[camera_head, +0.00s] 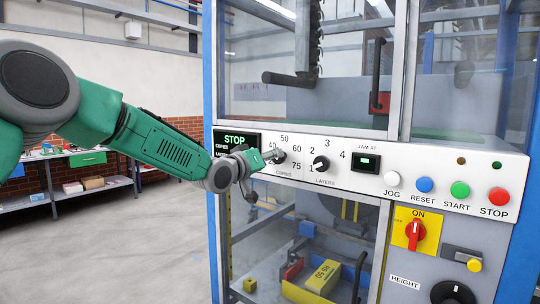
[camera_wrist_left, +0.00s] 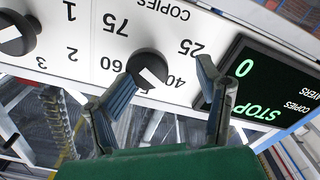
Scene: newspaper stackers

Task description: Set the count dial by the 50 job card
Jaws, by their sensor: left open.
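The black COPIES dial (camera_head: 279,156) sits on the white panel, ringed by numbers including 40, 50, 60 and 75. It also shows upside down in the left wrist view (camera_wrist_left: 148,68). There its white mark points toward the 40 and 50 side; I cannot tell the exact setting. My left gripper (camera_head: 268,156) is open at the dial's left in the head view. In the wrist view its fingers (camera_wrist_left: 168,70) are apart, one on each side of the dial; contact is unclear. No job card is clearly recognizable. My right gripper is not in view.
The LAYERS dial (camera_head: 321,164) is to the right and points near 1. The display (camera_wrist_left: 250,90) reads STOP with a 0. JOG, RESET, START and STOP buttons (camera_head: 459,190) line the panel's right. A red-on-yellow ON switch (camera_head: 415,232) is below. A yellow block (camera_head: 325,277) lies inside the machine.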

